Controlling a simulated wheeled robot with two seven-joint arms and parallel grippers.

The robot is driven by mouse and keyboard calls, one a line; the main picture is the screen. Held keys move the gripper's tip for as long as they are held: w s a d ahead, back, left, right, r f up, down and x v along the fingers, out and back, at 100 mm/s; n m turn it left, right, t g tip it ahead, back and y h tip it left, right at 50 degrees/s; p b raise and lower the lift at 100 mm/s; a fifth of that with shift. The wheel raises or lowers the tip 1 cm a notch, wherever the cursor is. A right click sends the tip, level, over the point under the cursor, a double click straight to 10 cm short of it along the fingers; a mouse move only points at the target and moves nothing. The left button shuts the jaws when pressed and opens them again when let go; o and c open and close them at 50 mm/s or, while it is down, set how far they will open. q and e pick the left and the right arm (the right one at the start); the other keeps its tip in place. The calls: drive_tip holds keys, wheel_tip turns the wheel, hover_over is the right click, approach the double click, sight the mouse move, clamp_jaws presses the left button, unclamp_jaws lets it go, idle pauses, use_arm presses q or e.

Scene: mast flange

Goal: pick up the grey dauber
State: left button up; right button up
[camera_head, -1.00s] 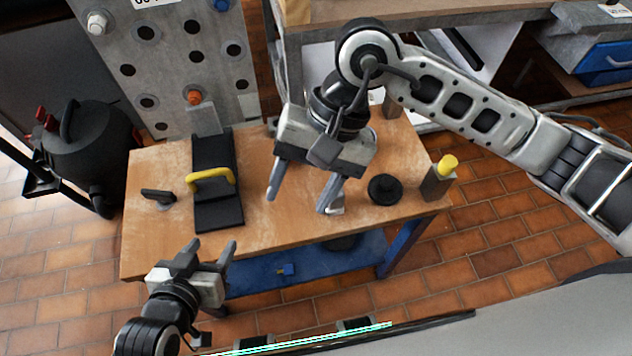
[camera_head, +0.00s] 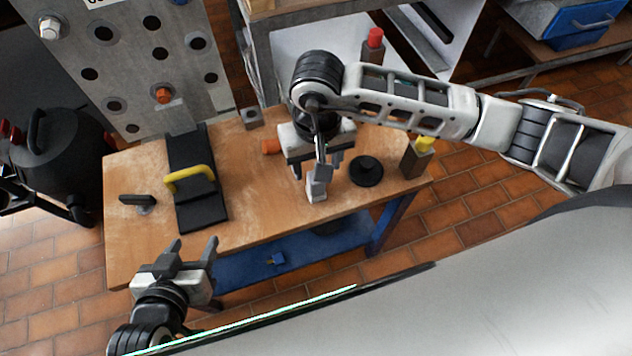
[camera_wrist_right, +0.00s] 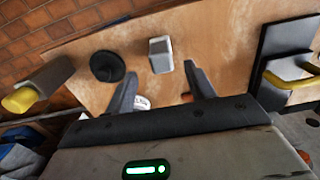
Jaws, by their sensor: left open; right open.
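A small pale grey block-like thing (camera_head: 316,188), which I take to be the grey dauber, stands on the wooden bench top (camera_head: 255,205) near its front edge. It also shows in the right wrist view (camera_wrist_right: 160,54), just beyond and between the fingertips. My right gripper (camera_head: 311,170) is above it, fingers pointing down, open and empty; in the right wrist view its two fingers (camera_wrist_right: 160,76) are spread apart. The gripper partly covers the dauber's top in the head view. My left gripper (camera_head: 197,245) is open and empty in front of the bench.
A black disc (camera_head: 366,171) and a yellow-capped block (camera_head: 416,158) stand to the right. A black plate with a yellow handle (camera_head: 190,178) and a black-handled tool (camera_head: 137,200) are left. An orange cylinder (camera_head: 271,146) lies behind. A perforated panel (camera_head: 125,65) rises at the back.

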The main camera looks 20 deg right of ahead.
drive_tip(key=shift+a+f+p, duration=0.1)
drive_tip(key=shift+f+p, duration=0.2)
drive_tip(key=shift+f, duration=2.1)
drive_tip(key=c, duration=1.1)
drive_tip(key=shift+o, duration=0.2)
drive_tip(key=shift+r, duration=0.5)
wheel_tip(320, 180, up, 3)
drive_tip(key=shift+s+f+b, duration=0.1)
drive_tip(key=shift+s+b, duration=0.05)
drive_tip(key=shift+b, duration=0.2)
drive_tip(key=s+a+r+b, duration=0.1)
drive_tip(key=s+a+r, duration=0.2)
drive_tip(key=s+r, duration=0.6)
drive_tip(key=s, duration=0.4)
drive_tip(key=shift+s+a+r, duration=0.15)
drive_tip(key=shift+s, duration=0.05)
